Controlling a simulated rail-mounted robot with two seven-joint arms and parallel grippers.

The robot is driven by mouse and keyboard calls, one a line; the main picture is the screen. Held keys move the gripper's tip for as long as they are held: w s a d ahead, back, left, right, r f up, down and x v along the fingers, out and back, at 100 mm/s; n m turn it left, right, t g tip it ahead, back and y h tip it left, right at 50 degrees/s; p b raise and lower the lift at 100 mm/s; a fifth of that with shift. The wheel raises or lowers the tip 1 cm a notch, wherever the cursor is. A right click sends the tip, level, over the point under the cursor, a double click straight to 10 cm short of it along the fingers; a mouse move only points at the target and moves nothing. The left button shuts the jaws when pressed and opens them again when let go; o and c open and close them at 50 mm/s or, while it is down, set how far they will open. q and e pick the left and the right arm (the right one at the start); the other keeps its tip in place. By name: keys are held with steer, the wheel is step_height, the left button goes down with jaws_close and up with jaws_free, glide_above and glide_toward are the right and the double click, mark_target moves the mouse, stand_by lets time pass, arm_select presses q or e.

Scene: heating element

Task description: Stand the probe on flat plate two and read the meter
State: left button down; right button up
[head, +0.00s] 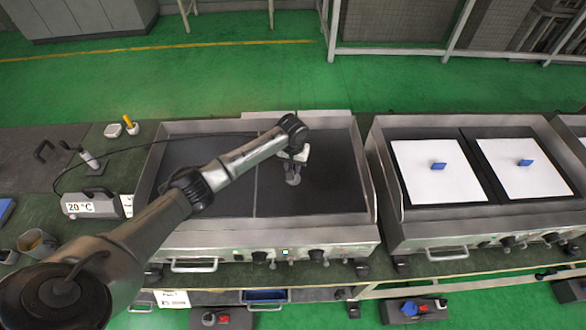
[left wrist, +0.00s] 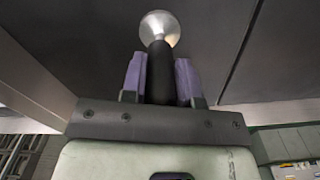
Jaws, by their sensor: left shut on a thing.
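My left gripper (head: 293,164) is over the right dark plate (head: 325,190) of the left griddle. It is shut on the probe, whose round silver end (head: 293,179) points down at the plate; I cannot tell whether it touches. In the left wrist view the purple fingertips (left wrist: 160,80) grip the probe's black handle (left wrist: 160,64), with the silver end (left wrist: 159,27) beyond. The meter (head: 92,204) at the left reads 20 °C. A thin dark cable runs from near it toward the griddle. My right gripper is not in view.
The griddle's left plate (head: 205,158) is bare beyond my arm. Metal walls (head: 362,165) rim the griddle. A second griddle at the right holds white sheets (head: 437,172) with blue-handled pieces. A black-handled item (head: 90,158) stands behind the meter. A cup (head: 37,242) stands at the left.

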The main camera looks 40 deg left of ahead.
arm_select(q)
step_height(320, 180, down, 2)
stand_by(0.4)
steer(key=c, duration=0.9)
jaws_free()
steer(key=shift+f, duration=0.1)
steer(key=shift+o, duration=0.2)
